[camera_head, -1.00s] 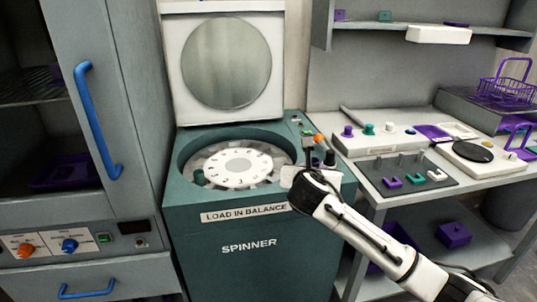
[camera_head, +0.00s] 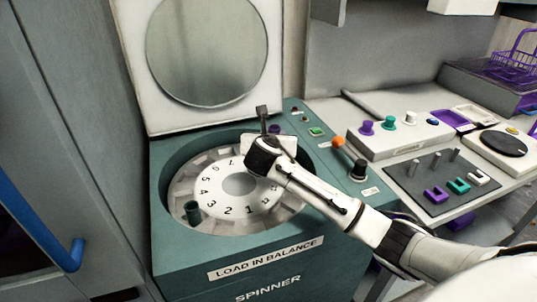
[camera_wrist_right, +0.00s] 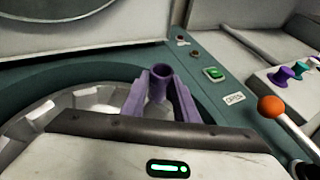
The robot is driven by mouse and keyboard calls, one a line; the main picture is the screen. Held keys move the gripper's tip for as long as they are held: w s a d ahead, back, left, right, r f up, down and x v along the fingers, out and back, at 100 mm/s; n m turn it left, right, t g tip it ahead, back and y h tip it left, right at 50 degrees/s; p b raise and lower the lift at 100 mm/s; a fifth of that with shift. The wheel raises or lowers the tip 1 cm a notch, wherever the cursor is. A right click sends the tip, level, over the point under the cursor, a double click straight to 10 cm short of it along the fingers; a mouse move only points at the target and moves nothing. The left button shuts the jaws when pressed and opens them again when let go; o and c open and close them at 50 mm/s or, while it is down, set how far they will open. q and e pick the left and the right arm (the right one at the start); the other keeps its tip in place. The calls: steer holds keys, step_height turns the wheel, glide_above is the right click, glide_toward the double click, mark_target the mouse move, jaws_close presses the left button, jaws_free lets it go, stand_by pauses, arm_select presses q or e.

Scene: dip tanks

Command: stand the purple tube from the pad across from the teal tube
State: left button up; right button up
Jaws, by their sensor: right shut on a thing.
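The purple tube (camera_wrist_right: 161,84) stands upright between the fingers of my right gripper (camera_wrist_right: 160,105), which is shut on it. In the head view the purple tube (camera_head: 274,129) shows as a small bit beside my right gripper (camera_head: 266,131), over the far right part of the spinner's rotor (camera_head: 238,184). The teal tube (camera_head: 193,212) stands in a slot at the rotor's near left side. The slot under the purple tube is hidden by my gripper, and I cannot tell whether the tube's lower end is in it. My left gripper is not in view.
The spinner's lid (camera_head: 208,50) stands open behind the bowl. An orange-knobbed lever (camera_head: 339,142) and a green button (camera_head: 317,131) are right of the bowl. A dark pad (camera_head: 437,180) with pegs and small coloured blocks lies on the right bench.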

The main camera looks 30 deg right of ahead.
step_height(320, 180, down, 3)
steer(key=shift+s+r, duration=0.1)
steer(key=shift+r, duration=0.05)
step_height(320, 180, down, 4)
steer(key=shift+f+b, duration=0.1)
steer(key=shift+b, duration=0.3)
steer(key=o, duration=1.1)
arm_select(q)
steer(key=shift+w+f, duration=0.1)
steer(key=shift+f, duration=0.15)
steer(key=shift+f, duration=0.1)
arm_select(e)
steer(key=shift+s+a+r, duration=0.15)
steer(key=shift+a+r, duration=0.05)
steer(key=shift+a, duration=0.05)
arm_select(q)
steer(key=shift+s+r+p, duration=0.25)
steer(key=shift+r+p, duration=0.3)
steer(key=shift+p, duration=0.15)
arm_select(e)
steer(key=v, duration=1.1)
steer(key=shift+s+a, duration=0.1)
steer(key=shift+s, duration=0.1)
